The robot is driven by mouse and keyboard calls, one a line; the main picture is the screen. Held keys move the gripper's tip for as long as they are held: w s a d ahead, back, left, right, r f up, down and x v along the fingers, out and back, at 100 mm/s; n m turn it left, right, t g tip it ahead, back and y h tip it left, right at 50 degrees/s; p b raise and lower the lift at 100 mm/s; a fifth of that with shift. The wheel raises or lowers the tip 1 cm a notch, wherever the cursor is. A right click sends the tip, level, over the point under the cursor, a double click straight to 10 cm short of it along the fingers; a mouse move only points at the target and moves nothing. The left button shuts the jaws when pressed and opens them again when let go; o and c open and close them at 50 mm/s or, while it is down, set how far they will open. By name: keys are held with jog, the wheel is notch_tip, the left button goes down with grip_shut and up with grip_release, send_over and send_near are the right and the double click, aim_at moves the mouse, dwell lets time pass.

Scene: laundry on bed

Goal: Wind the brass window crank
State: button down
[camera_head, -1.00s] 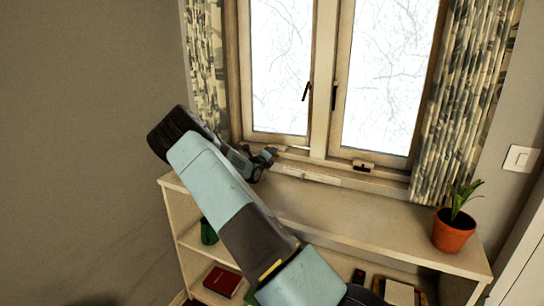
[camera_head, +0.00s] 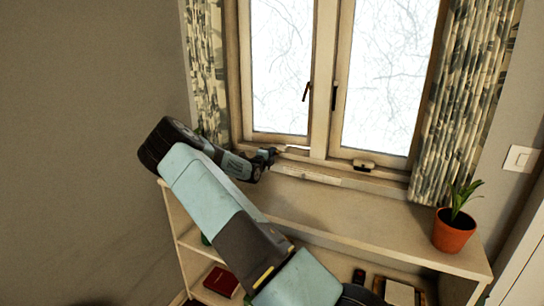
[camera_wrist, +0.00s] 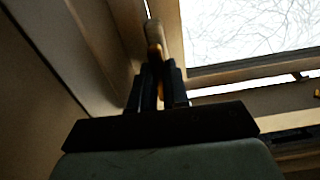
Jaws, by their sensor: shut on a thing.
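My gripper (camera_head: 268,158) is at the sill below the left window sash (camera_head: 281,70). In the wrist view, my gripper (camera_wrist: 158,72) is shut on the brass window crank (camera_wrist: 154,48). A narrow, warm-coloured part of the crank shows between and just beyond the dark fingertips. The rest of the crank is hidden by the fingers and shadow. In the head view, my gripper covers the crank, so its arm angle cannot be told there.
A similar small fitting (camera_head: 364,166) sits under the right sash. The shelf unit (camera_head: 350,225) stands below the sill, its top mostly clear, with a potted plant (camera_head: 454,230) at its right end. Patterned curtains (camera_head: 462,90) hang on both sides. A red book (camera_head: 221,281) lies lower.

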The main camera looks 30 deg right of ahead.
jog(key=shift+w+a, duration=0.15)
jog(key=shift+a, duration=0.15)
jog(key=c, duration=1.4)
grip_release()
jog(key=shift+o, duration=1.4)
jog(key=shift+d, duration=0.2)
jog(key=v, duration=1.3)
jog(key=shift+s+a, duration=0.25)
jog(key=shift+s, duration=0.05)
